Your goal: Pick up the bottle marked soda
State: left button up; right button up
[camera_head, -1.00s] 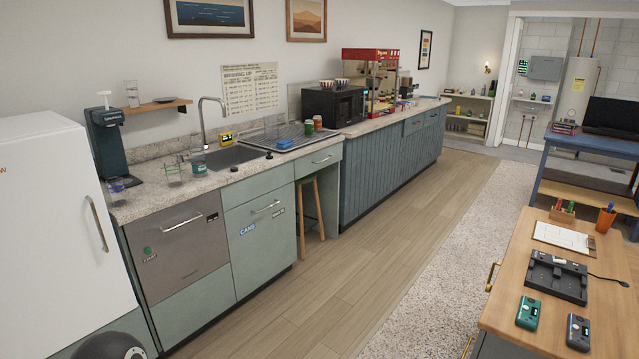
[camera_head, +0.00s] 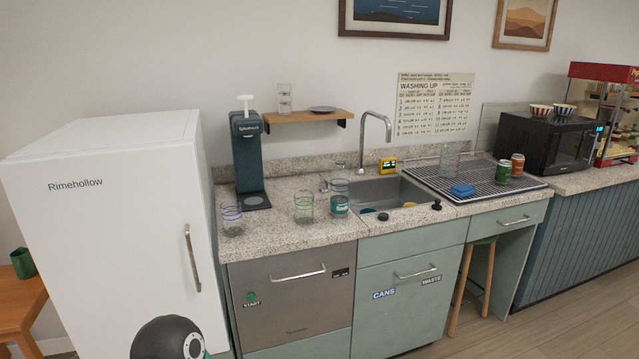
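A clear bottle or tall glass with a teal label (camera_head: 340,204) stands on the counter at the left edge of the sink. The label has pale lettering that is too small to read for sure, so I cannot confirm that it says soda. A dark teal drink machine (camera_head: 248,158) with a white top stands at the back left of the counter. Neither of my grippers is in view. A dark rounded part, apparently of my own arm, shows at the bottom left.
Clear glasses with blue (camera_head: 232,219) and green (camera_head: 304,207) bands stand left of the bottle. The sink (camera_head: 380,194) is to its right, then a drying rack (camera_head: 440,181) with two cans and a blue sponge. A white fridge (camera_head: 110,220) stands left of the counter.

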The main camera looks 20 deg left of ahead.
aim_at(338, 201)
jog(key=u, duration=0.25)
jog(key=i, duration=1.45)
jog(key=u, duration=0.45)
